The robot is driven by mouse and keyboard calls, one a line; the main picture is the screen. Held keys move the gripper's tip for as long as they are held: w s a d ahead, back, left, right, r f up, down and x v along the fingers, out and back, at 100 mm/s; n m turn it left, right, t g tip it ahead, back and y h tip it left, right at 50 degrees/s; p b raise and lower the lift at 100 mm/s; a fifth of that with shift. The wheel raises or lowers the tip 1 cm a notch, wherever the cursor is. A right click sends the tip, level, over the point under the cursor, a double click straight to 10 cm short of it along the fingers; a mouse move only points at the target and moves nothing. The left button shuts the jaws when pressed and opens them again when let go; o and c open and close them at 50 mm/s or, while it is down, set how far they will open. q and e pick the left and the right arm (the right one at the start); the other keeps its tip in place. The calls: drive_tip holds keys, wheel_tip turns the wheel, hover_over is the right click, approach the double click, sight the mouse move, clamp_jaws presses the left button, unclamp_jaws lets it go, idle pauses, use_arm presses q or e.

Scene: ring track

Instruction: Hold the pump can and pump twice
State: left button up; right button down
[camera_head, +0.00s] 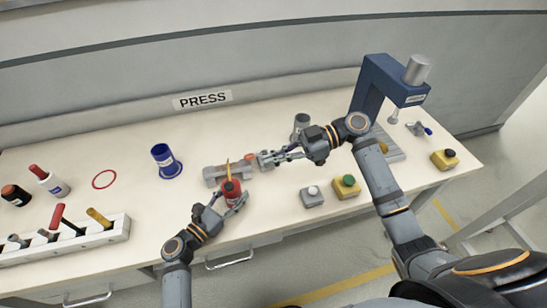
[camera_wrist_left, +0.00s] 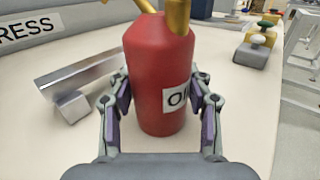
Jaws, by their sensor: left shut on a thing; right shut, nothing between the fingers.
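The pump can is red with a white label and gold parts on top; it stands upright on the bench in the head view (camera_head: 231,192). In the left wrist view the can (camera_wrist_left: 158,75) fills the middle, its top cut off by the frame edge. My left gripper (camera_head: 238,202) is shut around the can's body, one finger on each side in the left wrist view (camera_wrist_left: 160,100). My right gripper (camera_head: 263,160) is shut and empty, above the bench just behind and to the right of the can. Whether it touches the can's top cannot be told.
A grey metal block (camera_head: 213,176) lies close behind the can. Button boxes (camera_head: 346,187) and a blue press (camera_head: 370,85) stand to the right.

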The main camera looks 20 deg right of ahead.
idle(0.3)
drive_tip(key=shift+r, duration=0.85)
hover_over(229, 186)
drive_tip(key=v, duration=0.2)
wheel_tip(229, 186, down, 3)
drive_tip(key=f, duration=0.4)
drive_tip(key=shift+w+d, duration=0.2)
drive_tip(key=shift+d, duration=0.1)
